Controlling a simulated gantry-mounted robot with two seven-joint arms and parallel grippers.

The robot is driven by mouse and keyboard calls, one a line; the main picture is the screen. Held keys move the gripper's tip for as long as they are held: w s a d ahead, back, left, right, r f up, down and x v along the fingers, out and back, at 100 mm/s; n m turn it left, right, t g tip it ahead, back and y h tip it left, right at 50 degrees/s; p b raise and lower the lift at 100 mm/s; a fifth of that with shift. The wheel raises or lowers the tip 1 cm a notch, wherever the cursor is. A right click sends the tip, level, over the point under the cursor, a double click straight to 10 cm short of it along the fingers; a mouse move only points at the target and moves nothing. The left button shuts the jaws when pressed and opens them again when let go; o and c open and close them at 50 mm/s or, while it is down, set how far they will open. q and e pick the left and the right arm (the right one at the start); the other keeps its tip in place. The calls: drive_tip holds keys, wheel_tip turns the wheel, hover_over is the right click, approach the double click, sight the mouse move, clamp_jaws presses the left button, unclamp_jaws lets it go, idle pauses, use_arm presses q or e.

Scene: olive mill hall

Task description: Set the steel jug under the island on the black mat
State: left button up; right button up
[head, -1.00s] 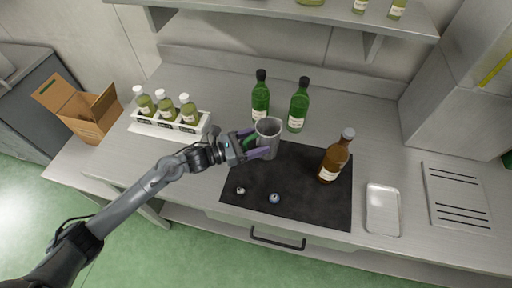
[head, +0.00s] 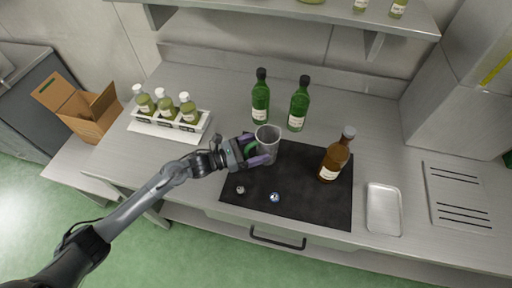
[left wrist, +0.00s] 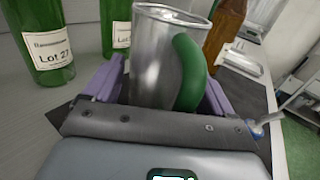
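The steel jug (head: 268,146) is a grey metal cup with a green handle (left wrist: 190,72). It stands upright at the upper left part of the black mat (head: 300,208). Whether its base touches the mat is hard to tell. My left gripper (head: 254,150) has its purple fingers on both sides of the jug. In the left wrist view the jug (left wrist: 155,60) sits between the fingers, handle toward the camera; its lower part is hidden by the gripper. My right gripper is not in view.
Two green bottles (head: 260,103) (head: 298,108) stand just behind the mat. A brown bottle (head: 333,160) stands on its right side, and two small round items (head: 240,189) (head: 275,197) lie near its front. A white bottle carrier (head: 160,126) is left, a metal tray (head: 383,212) right.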

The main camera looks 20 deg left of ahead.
use_arm(q)
drive_tip(key=shift+o, duration=1.1)
drive_tip(key=shift+r, duration=0.1)
drive_tip(key=shift+r, duration=0.1)
drive_tip(key=v, duration=1.2)
drive_tip(key=shift+r, duration=0.1)
